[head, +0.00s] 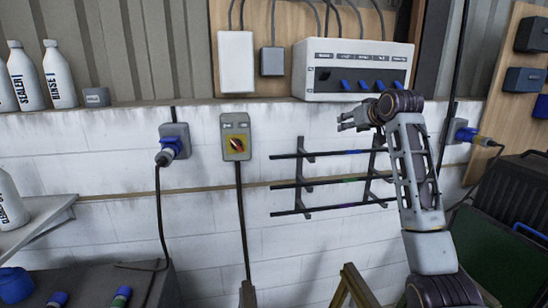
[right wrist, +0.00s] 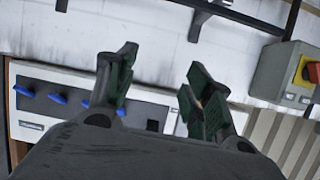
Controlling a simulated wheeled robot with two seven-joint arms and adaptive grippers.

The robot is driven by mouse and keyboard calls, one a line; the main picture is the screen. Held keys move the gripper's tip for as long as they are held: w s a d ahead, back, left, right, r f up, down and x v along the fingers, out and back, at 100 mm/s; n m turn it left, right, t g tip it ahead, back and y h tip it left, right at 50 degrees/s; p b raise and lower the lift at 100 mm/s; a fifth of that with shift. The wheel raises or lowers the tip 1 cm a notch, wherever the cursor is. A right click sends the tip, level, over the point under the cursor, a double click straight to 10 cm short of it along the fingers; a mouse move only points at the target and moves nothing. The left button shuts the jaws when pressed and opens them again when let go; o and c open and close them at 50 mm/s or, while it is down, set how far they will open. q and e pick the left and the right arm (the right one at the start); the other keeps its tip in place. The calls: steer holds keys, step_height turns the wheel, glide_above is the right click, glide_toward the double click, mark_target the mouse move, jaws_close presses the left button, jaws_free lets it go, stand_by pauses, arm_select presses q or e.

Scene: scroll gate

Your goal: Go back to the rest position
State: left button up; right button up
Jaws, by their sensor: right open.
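My right arm comes in from the lower right in the head view. Its gripper (head: 352,117) points left, in front of the white wall, just below the switch panel (head: 355,97) with blue switches. In the right wrist view the two dark green fingers (right wrist: 160,90) stand apart with nothing between them. The switch panel (right wrist: 35,125) shows behind them, upside down. The grey box with a red and yellow rotary switch (head: 237,144) is left of the gripper and apart from it; it also shows in the right wrist view (right wrist: 290,72). My left gripper is not in view.
A dark wall rack (head: 300,184) with several bars lies below and behind my right gripper. A blue plug and socket (head: 173,143) are on the wall at left. White bottles (head: 60,75) stand on the ledge. Dark crates (head: 510,195) stand at right.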

steer(key=w+f+g+h, duration=0.1)
steer(key=w+f+g, duration=0.1)
steer(key=f, duration=1.6)
steer(key=w+f+g, duration=0.1)
steer(key=w+f, duration=0.1)
steer(key=f, duration=1.6)
steer(key=s+f+g, duration=0.1)
steer(key=s+f, duration=0.3)
steer(key=f, duration=0.8)
steer(key=s+d+f+g, duration=0.1)
steer(key=s+f, duration=0.4)
steer(key=f, duration=0.6)
steer(key=s+f+g, duration=0.1)
steer(key=s+f, duration=0.3)
steer(key=f, duration=0.8)
steer(key=s+f+g+h+b, duration=0.1)
steer(key=s+f+g, duration=0.2)
steer(key=s+f, duration=2.4)
steer(key=s+f+g, duration=0.1)
steer(key=s+f, duration=0.2)
steer(key=s, duration=0.9)
steer(key=s+f+g, duration=0.1)
steer(key=s+f, duration=0.2)
steer(key=s, duration=0.9)
steer(key=s+f+n+g, duration=0.1)
steer(key=s+f, duration=0.3)
steer(key=s, duration=0.8)
steer(key=shift+s+b, duration=0.35)
